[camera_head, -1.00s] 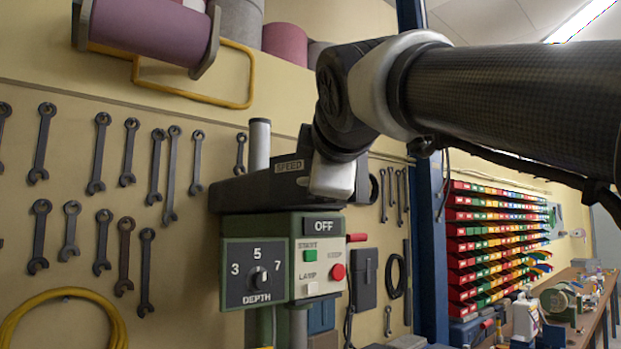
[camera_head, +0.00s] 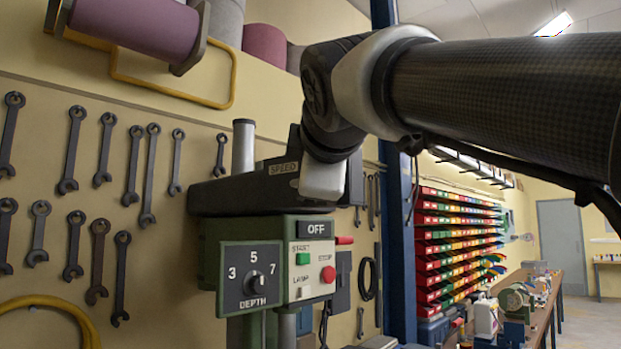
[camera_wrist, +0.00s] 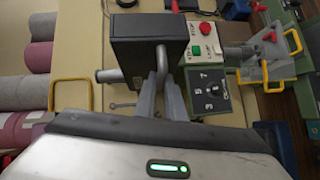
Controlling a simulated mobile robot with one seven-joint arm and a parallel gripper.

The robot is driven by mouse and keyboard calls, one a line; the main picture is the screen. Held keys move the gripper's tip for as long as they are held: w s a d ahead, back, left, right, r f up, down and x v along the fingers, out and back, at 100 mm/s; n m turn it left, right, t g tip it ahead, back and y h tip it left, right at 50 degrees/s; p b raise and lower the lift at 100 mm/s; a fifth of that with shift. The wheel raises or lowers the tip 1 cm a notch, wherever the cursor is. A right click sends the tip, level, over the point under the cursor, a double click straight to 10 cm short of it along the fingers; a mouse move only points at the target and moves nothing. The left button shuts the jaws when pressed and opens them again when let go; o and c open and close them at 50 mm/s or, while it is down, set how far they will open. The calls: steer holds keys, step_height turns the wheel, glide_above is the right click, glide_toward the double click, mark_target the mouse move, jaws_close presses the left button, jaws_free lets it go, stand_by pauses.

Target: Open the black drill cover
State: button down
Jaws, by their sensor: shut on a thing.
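The black drill cover (camera_head: 238,192), marked SPEED, sits on top of the green drill body (camera_head: 225,245) in the head view. In the wrist view the cover (camera_wrist: 148,45) is a dark box at upper centre with a grey bent handle (camera_wrist: 162,62) on its near side. My gripper (camera_wrist: 161,82) has its two grey fingers on either side of the handle's lower end and is shut on it. In the head view my arm comes in from the right, and its pale end covers the cover's right part; the fingertips are hidden there.
Wrenches (camera_head: 130,165) hang on the wall at left. A blue post (camera_head: 398,230) and a cluttered bench (camera_head: 525,305) are at right.

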steer(key=c, duration=1.8)
jaws_free()
